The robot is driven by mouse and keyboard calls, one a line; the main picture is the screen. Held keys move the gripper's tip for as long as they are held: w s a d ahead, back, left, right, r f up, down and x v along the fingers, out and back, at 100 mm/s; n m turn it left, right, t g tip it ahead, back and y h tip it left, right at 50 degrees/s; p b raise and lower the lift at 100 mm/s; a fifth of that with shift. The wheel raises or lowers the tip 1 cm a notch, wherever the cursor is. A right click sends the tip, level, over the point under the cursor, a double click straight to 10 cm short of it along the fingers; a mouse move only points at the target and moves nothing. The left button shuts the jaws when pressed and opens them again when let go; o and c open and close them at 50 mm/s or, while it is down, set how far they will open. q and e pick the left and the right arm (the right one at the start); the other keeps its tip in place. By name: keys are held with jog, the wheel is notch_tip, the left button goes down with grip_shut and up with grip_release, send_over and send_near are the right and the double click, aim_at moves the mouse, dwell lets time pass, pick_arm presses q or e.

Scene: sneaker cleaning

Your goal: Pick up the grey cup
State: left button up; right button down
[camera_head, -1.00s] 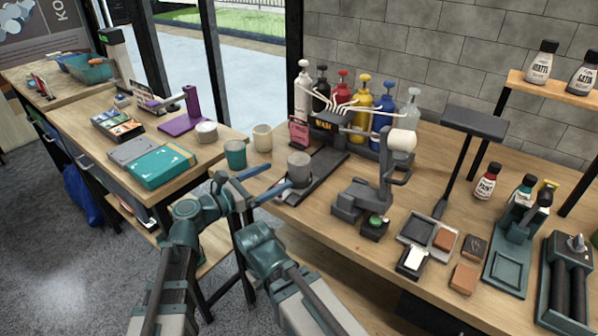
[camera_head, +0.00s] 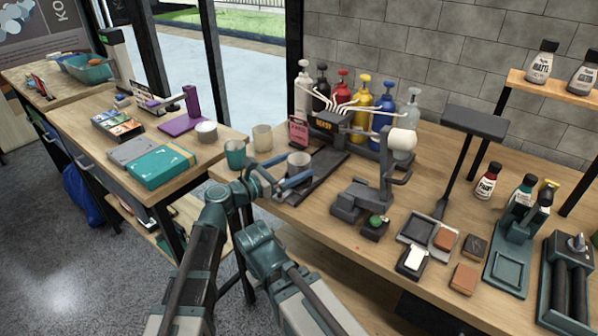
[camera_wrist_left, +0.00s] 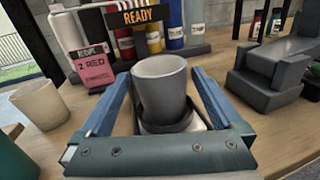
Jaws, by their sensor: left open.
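The grey cup (camera_head: 299,163) stands upright on a dark platform near the left end of the right workbench. In the left wrist view the grey cup (camera_wrist_left: 160,83) sits in a dark holder, between my two blue fingers. My left gripper (camera_head: 280,173) is open, with one finger on each side of the cup; it also shows in the left wrist view (camera_wrist_left: 158,100). A gap shows between the cup and both fingers. My right gripper is not in view.
A teal cup (camera_head: 235,154) and a beige cup (camera_head: 262,138) stand left of the grey cup. A pink card (camera_wrist_left: 88,68) and several pump bottles (camera_head: 362,97) stand behind. A grey stand (camera_head: 362,198) is close on the right.

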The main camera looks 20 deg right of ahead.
pick_arm(q)
jog(key=c, duration=1.4)
jog(key=shift+r, duration=0.1)
notch_tip(320, 180, up, 10)
jog(key=p, duration=1)
